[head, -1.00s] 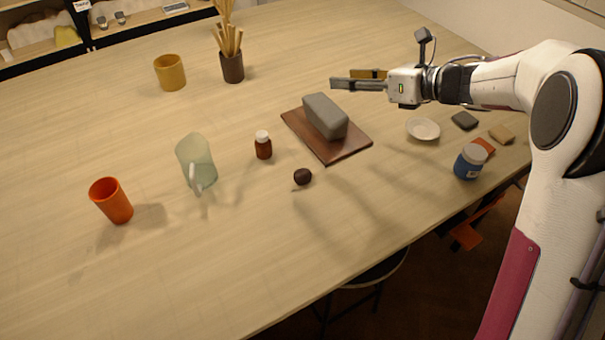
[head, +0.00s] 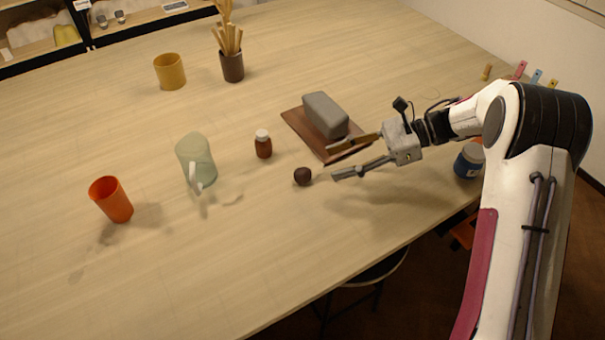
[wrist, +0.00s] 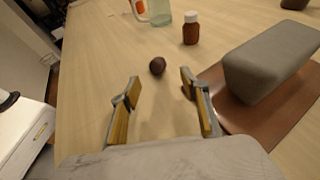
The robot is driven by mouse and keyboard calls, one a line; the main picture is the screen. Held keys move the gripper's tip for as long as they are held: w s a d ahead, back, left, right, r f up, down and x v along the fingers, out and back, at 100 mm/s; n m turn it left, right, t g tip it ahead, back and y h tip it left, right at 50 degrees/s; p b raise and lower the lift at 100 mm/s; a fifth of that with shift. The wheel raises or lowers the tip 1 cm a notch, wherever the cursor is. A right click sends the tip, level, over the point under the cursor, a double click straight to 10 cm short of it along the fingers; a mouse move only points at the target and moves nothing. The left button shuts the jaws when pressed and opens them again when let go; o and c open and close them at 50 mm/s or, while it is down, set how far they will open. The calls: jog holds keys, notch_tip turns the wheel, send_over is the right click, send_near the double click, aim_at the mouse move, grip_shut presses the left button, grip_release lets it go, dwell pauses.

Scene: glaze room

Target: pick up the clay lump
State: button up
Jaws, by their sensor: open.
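The clay lump (head: 303,176) is a small dark brown ball resting on the table, front-right of a brown bottle. It also shows in the wrist view (wrist: 157,66), just beyond the fingertips and roughly centred between their lines. My gripper (head: 332,161) is open and empty, its fingers pointing left toward the lump in the head view. In the wrist view the two fingers (wrist: 160,80) are spread wide with bare table between them. The lump is not touched. The gripper's height above the table is hard to tell.
A grey block (head: 326,114) lies on a brown board (head: 296,122) close beside one finger. The white-capped brown bottle (head: 264,147) stands behind the lump. A glass jug (head: 196,160) and an orange cup (head: 111,200) stand left. A blue jar (head: 467,163) stands right. The table front is clear.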

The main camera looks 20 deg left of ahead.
aim_at(310, 172)
jog(key=shift+x, duration=1.3)
jog(key=shift+x, duration=2.6)
jog(key=shift+s, duration=0.2)
jog(key=c, duration=1.2)
